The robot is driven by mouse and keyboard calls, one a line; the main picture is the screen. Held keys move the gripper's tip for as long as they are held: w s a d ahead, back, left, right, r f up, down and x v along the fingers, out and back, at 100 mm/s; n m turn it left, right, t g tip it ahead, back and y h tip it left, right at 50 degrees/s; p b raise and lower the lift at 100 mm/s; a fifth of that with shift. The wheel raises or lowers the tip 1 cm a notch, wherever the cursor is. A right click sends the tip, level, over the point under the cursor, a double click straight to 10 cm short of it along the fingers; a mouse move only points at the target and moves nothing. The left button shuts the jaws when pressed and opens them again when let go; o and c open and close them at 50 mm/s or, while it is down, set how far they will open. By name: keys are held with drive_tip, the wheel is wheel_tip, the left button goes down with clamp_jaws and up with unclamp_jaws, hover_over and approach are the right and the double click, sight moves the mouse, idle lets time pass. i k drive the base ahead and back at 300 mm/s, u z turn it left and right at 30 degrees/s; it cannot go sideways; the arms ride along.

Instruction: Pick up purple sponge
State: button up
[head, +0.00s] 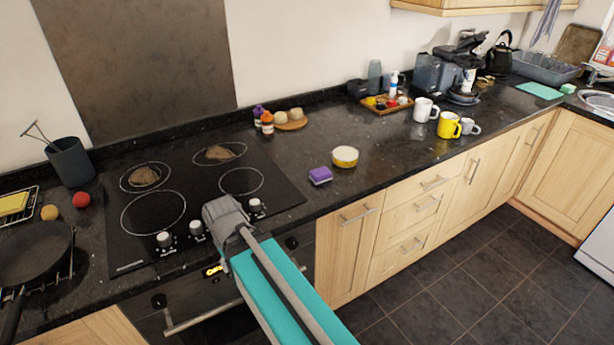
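The purple sponge (320,175) lies on the black granite worktop, close to its front edge and just right of the hob. It is a small block with a paler side, and nothing covers it. My teal and grey arm reaches up from the bottom of the head view, and its grey joint is over the hob's front right, left of the sponge. I cannot make out any gripper fingers in this view, so what they hold does not show.
A yellow and white round tub (345,157) stands close to the sponge's right. The hob (155,212) with knobs is on the left. Small bottles (266,122) stand behind. Mugs (448,126) and a wooden tray (388,107) are farther right. Worktop between tub and mugs is clear.

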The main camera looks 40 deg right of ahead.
sight(319, 175)
drive_tip(key=u, duration=0.15)
drive_tip(key=k, duration=1.35)
drive_tip(key=z, duration=0.4)
drive_tip(key=i, duration=1)
drive_tip(key=u, duration=0.05)
